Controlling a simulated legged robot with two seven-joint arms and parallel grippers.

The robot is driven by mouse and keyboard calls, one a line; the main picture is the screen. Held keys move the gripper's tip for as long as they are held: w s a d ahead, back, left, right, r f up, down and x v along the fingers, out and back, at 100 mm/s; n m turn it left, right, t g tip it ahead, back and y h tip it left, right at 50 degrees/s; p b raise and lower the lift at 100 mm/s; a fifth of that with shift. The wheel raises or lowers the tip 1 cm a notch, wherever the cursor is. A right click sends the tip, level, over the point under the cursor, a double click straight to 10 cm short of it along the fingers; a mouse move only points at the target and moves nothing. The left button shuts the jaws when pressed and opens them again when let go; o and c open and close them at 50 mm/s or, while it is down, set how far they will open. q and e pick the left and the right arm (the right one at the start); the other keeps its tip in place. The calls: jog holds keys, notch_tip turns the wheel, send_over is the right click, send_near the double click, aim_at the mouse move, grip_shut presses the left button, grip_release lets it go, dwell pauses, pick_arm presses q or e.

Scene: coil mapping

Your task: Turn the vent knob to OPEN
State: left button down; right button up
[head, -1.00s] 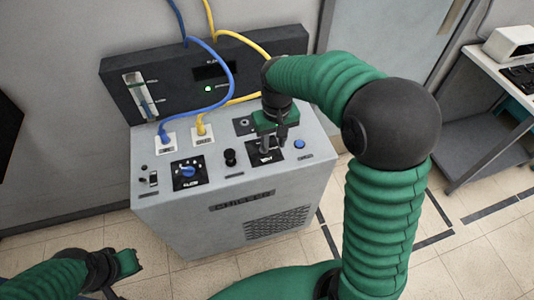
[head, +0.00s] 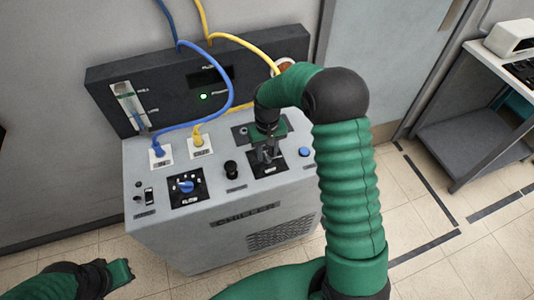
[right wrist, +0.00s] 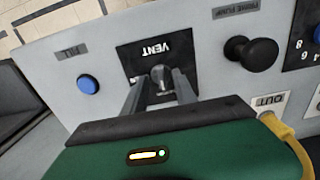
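The vent knob (right wrist: 161,75) is a small grey metal knob on a black plate marked VENT (right wrist: 190,47), upside down in the right wrist view. My right gripper (right wrist: 160,76) has its two grey fingers apart, one on each side of the knob. I see no clear contact between fingers and knob. In the head view my right gripper (head: 267,155) points down at the vent plate (head: 281,164) and mostly hides the knob. My left gripper (head: 124,270) is at the lower left, away from the chiller, and its fingers are too unclear to judge.
The grey chiller (head: 205,238) carries a blue selector knob (head: 186,187), a black knob (head: 231,168) and a blue FILL button (head: 304,152). Blue (head: 229,90) and yellow (head: 245,44) hoses loop above its top. A cart (head: 470,120) stands at the right.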

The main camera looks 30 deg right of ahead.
jog(key=shift+s+f, duration=0.2)
jog(key=shift+f, duration=0.15)
jog(key=shift+a, duration=0.1)
grip_shut()
